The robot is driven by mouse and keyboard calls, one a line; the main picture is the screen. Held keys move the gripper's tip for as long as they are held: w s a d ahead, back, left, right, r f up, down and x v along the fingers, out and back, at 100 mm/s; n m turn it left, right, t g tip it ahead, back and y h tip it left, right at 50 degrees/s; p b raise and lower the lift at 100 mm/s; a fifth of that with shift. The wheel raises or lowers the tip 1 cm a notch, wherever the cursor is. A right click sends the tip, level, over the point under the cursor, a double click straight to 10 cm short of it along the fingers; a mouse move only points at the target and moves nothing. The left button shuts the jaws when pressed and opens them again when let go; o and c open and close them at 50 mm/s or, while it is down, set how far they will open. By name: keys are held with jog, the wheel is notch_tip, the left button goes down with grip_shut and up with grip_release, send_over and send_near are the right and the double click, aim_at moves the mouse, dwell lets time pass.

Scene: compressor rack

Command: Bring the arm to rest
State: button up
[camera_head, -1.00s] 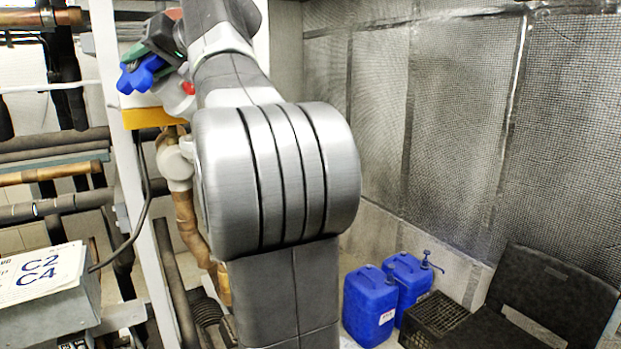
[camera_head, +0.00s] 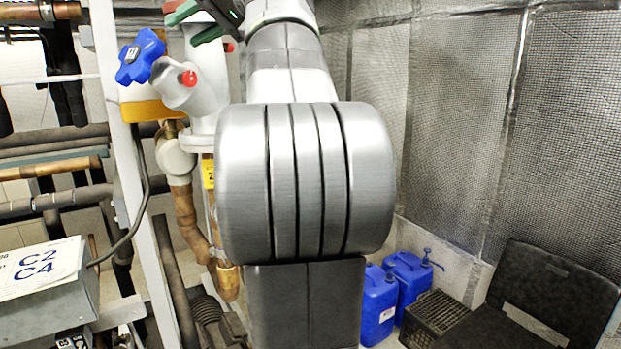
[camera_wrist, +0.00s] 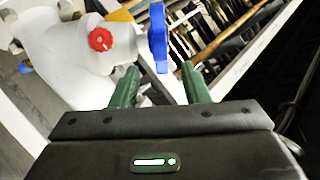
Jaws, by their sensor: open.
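My gripper (camera_wrist: 160,88) shows in the wrist view with two green fingers held apart, open and with nothing between them. Beyond the fingers is a valve with a blue handwheel (camera_wrist: 158,38) and a red cap (camera_wrist: 100,39) on a pale body. In the head view the blue handwheel (camera_head: 141,57) stands at upper left, clear of my arm.
A grey box with a C2 C4 label (camera_head: 38,268) is at lower left, beside a white upright post (camera_head: 125,170) and pipes. Blue canisters (camera_head: 377,305), a black crate (camera_head: 432,318) and a black chair (camera_head: 535,300) stand at lower right. The mesh wall (camera_head: 460,120) is behind.

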aim_at(148, 61)
jog(key=p+x, duration=0.1)
jog(key=x, duration=1.1)
jog(key=shift+p, duration=0.3)
jog(key=shift+a+f+t, duration=0.1)
jog(key=shift+a+t, duration=0.05)
jog(key=shift+t, duration=0.25)
jog(key=shift+s+d+f+m+t+y+b, duration=0.25)
jog(key=shift+t+y+b, duration=0.2)
jog(key=shift+b, duration=0.35)
jog(key=t+b, duration=0.1)
jog(key=b, duration=0.1)
jog(key=shift+w+a+f+m+y+b, duration=0.1)
jog(key=shift+a+f+m+y+b, duration=0.05)
jog(key=shift+m+y+b, duration=0.2)
jog(key=t+b, duration=0.2)
jog(key=b, duration=0.1)
jog(key=shift+f+m+y, duration=0.1)
jog(key=shift+m+y, duration=0.2)
jog(key=shift+m, duration=0.1)
jog(key=s+d+t+b, duration=0.1)
jog(key=s+d, duration=0.1)
jog(key=d, duration=0.5)
jog(key=s+d+r+m+t+h+b, duration=0.1)
jog(key=s+d+b, duration=0.1)
jog(key=d, duration=0.6)
jog(key=shift+r+t, duration=0.3)
jog(key=shift+t, duration=0.05)
